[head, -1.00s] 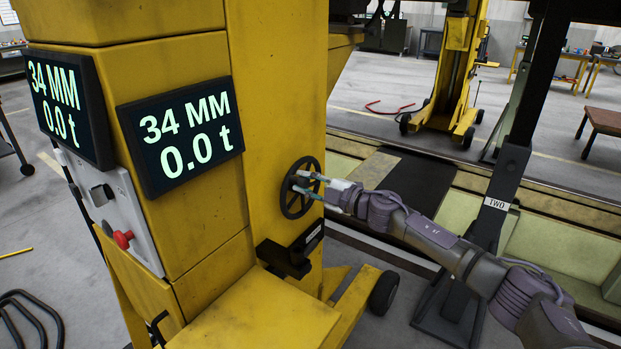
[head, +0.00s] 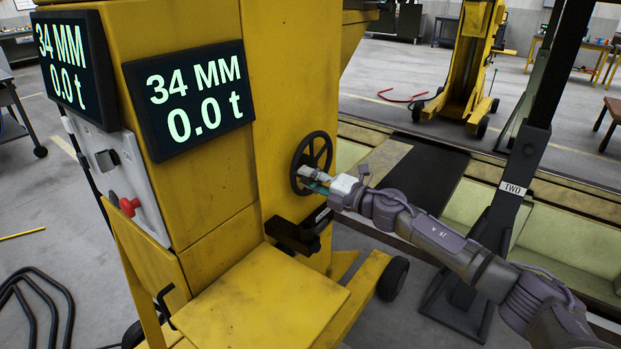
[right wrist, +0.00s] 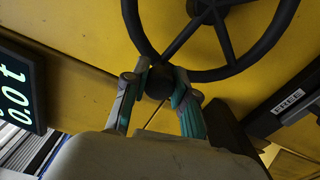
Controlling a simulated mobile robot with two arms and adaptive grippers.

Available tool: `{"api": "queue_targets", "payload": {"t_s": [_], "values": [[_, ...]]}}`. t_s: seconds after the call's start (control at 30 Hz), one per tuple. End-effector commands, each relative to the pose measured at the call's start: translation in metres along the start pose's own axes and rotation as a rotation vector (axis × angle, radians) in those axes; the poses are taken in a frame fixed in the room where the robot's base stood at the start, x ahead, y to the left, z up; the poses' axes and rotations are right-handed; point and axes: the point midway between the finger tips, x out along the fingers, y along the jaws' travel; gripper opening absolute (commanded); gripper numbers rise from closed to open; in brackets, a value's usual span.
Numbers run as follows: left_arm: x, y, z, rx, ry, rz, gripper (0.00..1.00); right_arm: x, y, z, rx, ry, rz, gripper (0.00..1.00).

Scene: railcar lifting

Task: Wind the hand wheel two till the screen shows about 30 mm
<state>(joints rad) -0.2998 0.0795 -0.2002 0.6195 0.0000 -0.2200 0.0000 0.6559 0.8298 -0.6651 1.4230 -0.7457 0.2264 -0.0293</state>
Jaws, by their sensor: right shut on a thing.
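The black spoked hand wheel (head: 312,160) sits on the side of the yellow jack column, and part of it shows in the right wrist view (right wrist: 228,45). My right gripper (head: 304,177) is shut on the wheel's dark handle knob, at the lower left part of the wheel. In the right wrist view its two fingers (right wrist: 160,83) lie on either side of the knob (right wrist: 158,80). The front screen (head: 190,97) reads 34 MM and 0.0 t. A second screen (head: 72,75) on the left face reads the same. My left gripper is not in view.
A black bracket (head: 297,234) juts out just below the wheel. A yellow ledge (head: 265,300) spreads in front of the column. A dark stand labelled TWO (head: 512,188) rises behind my right arm. A red button (head: 129,206) is on the control panel.

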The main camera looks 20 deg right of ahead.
Motion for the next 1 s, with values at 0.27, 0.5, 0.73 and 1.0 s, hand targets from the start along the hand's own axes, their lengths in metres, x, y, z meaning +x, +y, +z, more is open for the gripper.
{"api": "queue_targets", "payload": {"t_s": [0.27,0.5,0.73,1.0], "values": [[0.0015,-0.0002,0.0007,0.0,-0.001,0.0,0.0,0.0,-0.0027,-0.0017,-0.019,0.002,-0.002,0.0],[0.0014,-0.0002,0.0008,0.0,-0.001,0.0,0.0,0.0,-0.0027,-0.0016,-0.017,0.002,-0.002,0.0],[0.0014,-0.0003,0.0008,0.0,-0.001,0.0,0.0,0.0,-0.0023,-0.0012,-0.017,0.001,-0.001,0.52],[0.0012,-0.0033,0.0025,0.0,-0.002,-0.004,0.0,-0.0023,-0.0022,-0.0007,-0.017,0.0,-0.001,0.52]]}}
